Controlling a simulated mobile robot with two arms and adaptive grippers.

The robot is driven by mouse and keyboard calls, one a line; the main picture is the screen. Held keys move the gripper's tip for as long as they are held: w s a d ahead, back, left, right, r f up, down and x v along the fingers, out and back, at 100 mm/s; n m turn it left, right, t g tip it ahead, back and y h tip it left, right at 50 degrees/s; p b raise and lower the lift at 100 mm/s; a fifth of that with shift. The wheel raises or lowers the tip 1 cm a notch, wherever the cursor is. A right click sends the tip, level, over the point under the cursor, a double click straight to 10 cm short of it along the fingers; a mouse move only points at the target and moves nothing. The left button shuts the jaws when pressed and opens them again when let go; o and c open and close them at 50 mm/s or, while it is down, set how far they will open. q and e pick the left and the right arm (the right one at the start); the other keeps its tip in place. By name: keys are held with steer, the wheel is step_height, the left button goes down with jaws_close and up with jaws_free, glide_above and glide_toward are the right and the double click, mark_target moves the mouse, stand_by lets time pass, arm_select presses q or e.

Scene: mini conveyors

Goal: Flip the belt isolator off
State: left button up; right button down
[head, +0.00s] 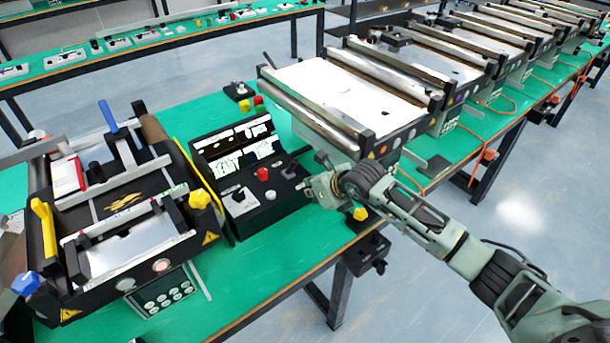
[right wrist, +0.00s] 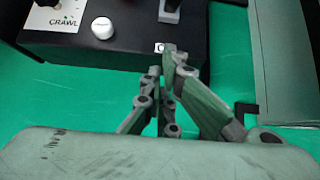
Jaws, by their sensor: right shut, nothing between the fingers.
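The black control console (head: 262,205) stands on the green bench and carries a red mushroom button (head: 263,174), a white knob (head: 270,195) and a dark lever switch (head: 289,172) at its right end. No isolator label is readable, so I cannot tell for sure which control is the belt isolator. In the right wrist view the console's front face (right wrist: 100,50) shows a white knob (right wrist: 103,28) by the word CRAWL, and a dark switch (right wrist: 170,8) cut by the top edge. My right gripper (head: 318,172) is shut and empty, just in front of the console's right end; its fingertips (right wrist: 172,58) point at that face.
A mini conveyor (head: 350,95) stands behind and right of the console, with more conveyors in line beyond. A black machine with yellow and blue handles (head: 120,200) stands at the left. A yellow knob (head: 360,213) sits at the bench's front edge. Green bench surface (head: 250,275) is clear in front.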

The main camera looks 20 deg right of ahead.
mark_target(292, 168)
steer(key=w+r, duration=0.1)
steer(key=w+a+r+p, duration=0.1)
steer(key=w, duration=0.1)
steer(key=shift+r, duration=0.15)
steer(key=shift+w+r, duration=0.1)
